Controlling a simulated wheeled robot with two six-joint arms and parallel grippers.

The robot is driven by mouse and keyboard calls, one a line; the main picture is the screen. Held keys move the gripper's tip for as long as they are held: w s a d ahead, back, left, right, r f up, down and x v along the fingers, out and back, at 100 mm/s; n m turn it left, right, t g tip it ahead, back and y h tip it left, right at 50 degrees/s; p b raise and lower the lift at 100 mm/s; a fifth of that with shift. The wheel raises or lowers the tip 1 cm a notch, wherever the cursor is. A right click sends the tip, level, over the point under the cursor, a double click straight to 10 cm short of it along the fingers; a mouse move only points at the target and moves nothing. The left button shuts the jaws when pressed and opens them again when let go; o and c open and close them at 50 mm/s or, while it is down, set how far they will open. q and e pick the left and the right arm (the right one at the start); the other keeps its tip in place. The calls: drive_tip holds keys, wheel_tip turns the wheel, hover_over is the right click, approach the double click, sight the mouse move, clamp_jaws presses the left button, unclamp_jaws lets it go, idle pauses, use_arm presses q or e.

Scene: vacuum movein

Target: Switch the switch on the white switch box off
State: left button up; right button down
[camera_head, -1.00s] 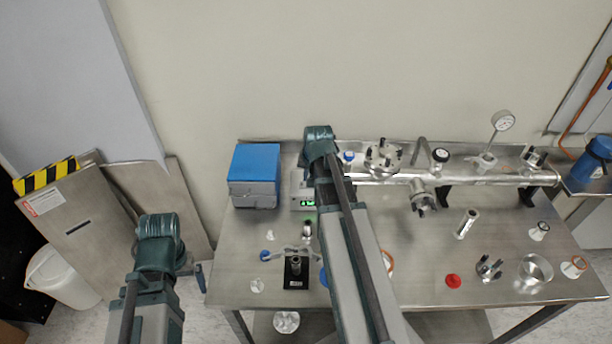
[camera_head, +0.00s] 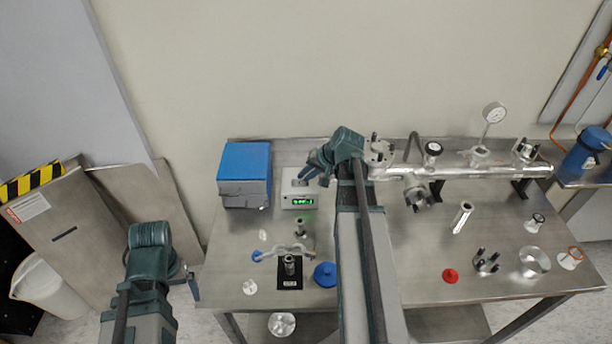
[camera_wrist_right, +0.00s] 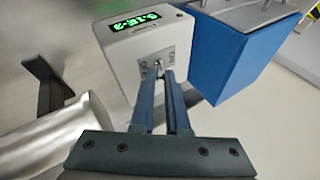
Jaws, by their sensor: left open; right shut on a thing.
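The white switch box (camera_head: 299,204) with a lit green display stands at the back of the table, right of a blue box. In the right wrist view the white box (camera_wrist_right: 125,50) shows its display and a small switch (camera_wrist_right: 158,68) on a metal plate on an adjoining face. My right gripper (camera_wrist_right: 162,76) has its blue fingers close together at this switch, shut on it; the tips partly hide the lever, so its position is unclear. In the head view my right gripper (camera_head: 312,172) is at the box's rear right. My left gripper (camera_head: 193,286) is open, left of the table.
The blue box (camera_head: 245,165) stands just left of the white box. A steel pipe assembly (camera_head: 470,172) with a gauge lies to the right. Loose fittings, a blue cap (camera_head: 325,274) and a red cap (camera_head: 450,275) lie towards the front.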

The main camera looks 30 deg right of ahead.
drive_tip(key=c, duration=0.9)
unclamp_jaws()
